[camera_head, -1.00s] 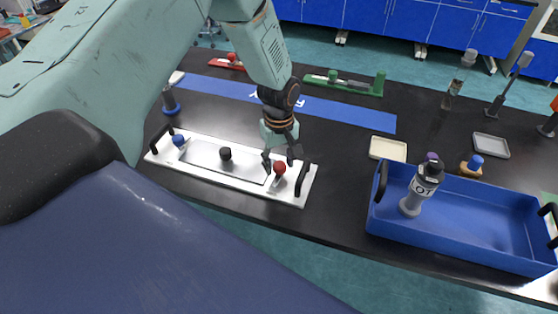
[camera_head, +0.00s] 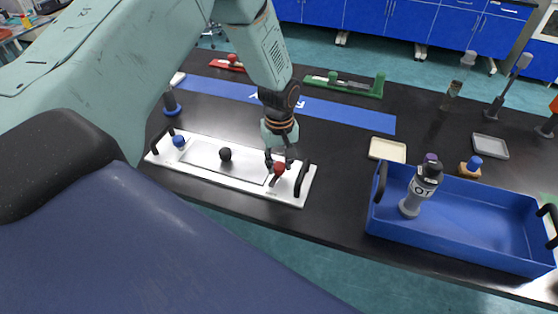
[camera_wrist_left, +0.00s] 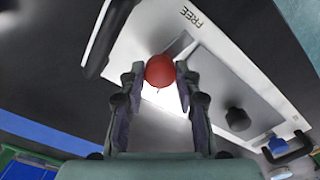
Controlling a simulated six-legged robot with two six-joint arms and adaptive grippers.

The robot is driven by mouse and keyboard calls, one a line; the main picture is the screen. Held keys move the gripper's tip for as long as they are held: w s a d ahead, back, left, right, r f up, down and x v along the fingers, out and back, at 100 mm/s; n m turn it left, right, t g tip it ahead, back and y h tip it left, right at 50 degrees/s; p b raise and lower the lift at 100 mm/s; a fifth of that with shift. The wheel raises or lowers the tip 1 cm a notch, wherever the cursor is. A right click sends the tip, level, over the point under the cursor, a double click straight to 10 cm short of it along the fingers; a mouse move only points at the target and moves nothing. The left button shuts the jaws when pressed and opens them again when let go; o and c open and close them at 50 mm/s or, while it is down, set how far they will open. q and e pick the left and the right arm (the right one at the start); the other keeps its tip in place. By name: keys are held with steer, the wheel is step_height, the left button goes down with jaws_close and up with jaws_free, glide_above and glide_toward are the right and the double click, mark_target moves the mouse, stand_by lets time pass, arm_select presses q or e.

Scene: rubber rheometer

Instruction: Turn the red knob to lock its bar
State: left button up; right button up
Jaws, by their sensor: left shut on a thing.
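The red knob (camera_head: 279,168) sits near the right end of a white metal plate (camera_head: 236,181) on the black bench. In the left wrist view the red knob (camera_wrist_left: 160,71) is between my two fingertips, which press on it from both sides. My left gripper (camera_head: 279,164) reaches down from above and is shut on the knob. The knob's bar is mostly hidden by the knob and fingers. The word FREE shows on the plate in the left wrist view, beside the knob. My right gripper is not in view.
A black knob (camera_head: 225,154) and a blue knob (camera_head: 179,141) stand on the same plate, with a black handle (camera_head: 302,178) at its right end. A blue tray (camera_head: 455,232) holding a bottle (camera_head: 422,187) is to the right. Bare bench lies between plate and tray.

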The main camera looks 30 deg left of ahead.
mark_target(280, 166)
arm_select(q)
steer(key=m, duration=0.4)
steer(key=shift+p, duration=0.4)
steer(key=m, duration=0.8)
steer(key=shift+m, duration=0.3)
steer(key=shift+m+b, duration=0.35)
steer(key=shift+m, duration=1.25)
steer(key=shift+f+m, duration=0.1)
steer(key=shift+m, duration=0.2)
steer(key=o, duration=1.2)
steer(key=shift+d, duration=0.1)
steer(key=shift+c, duration=0.2)
step_height(280, 166, up, 12)
